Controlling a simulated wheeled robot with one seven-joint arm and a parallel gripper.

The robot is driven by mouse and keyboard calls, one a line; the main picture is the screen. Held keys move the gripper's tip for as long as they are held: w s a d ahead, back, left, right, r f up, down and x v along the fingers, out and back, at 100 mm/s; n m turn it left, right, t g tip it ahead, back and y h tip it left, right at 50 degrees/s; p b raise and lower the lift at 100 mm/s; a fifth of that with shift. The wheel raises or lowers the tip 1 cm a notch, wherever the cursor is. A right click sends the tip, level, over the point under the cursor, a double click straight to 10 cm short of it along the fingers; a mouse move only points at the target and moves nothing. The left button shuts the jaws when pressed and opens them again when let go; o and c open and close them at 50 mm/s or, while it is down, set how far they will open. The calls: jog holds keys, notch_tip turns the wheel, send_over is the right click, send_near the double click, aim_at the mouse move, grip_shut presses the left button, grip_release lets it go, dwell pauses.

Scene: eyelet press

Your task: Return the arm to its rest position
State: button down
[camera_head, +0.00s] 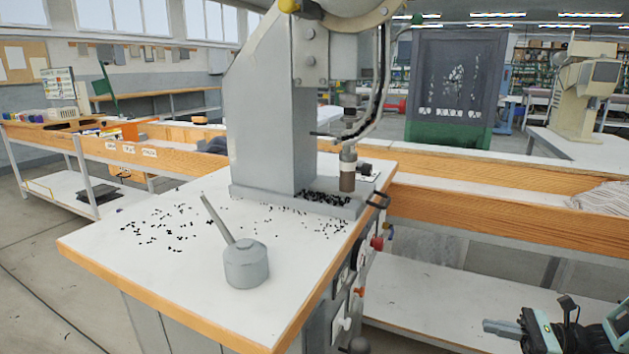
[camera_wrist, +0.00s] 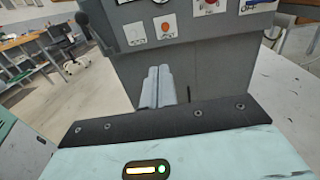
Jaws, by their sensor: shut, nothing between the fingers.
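My gripper (camera_head: 493,327) is at the lower right of the head view, right of the eyelet press (camera_head: 268,110) and apart from it. Its fingers point left. In the wrist view the two grey fingers of my gripper (camera_wrist: 157,88) lie side by side, shut and empty. The press stands on a white, wood-edged table (camera_head: 110,243). Its control panel (camera_wrist: 165,27), with labelled switches and knobs, fills the top of the wrist view beyond the fingers. Part of my arm is cut off by the right edge of the head view.
A grey oil can (camera_head: 246,265) with a long spout stands on the press table. Small black eyelets (camera_head: 160,228) lie scattered around it. A wood-edged bench (camera_head: 480,190) with a low white shelf (camera_head: 440,300) runs behind my gripper. Open floor (camera_head: 35,290) shows at the left.

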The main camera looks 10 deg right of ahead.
jog(key=s+a+r+n+g+h, duration=0.3)
jog(key=a+r+n+g, duration=0.2)
jog(key=a+n+g, duration=0.4)
jog(key=s+a+r+n+g+h, duration=0.35)
jog(key=a+n+g, duration=0.2)
jog(key=a, duration=0.65)
jog(key=s+a+r+n+t+h, duration=0.3)
jog(key=s+a+r+n+h, duration=0.15)
jog(key=s+n, duration=0.35)
jog(key=s+a+r+n+t+h, duration=0.35)
jog(key=s+a+n, duration=0.25)
jog(key=n, duration=0.3)
notch_tip(320, 180, up, 17)
jog(key=p, duration=1.7)
jog(key=shift+d+r+g+h, duration=0.2)
jog(key=shift+g+h, duration=0.15)
jog(key=shift+g, duration=0.05)
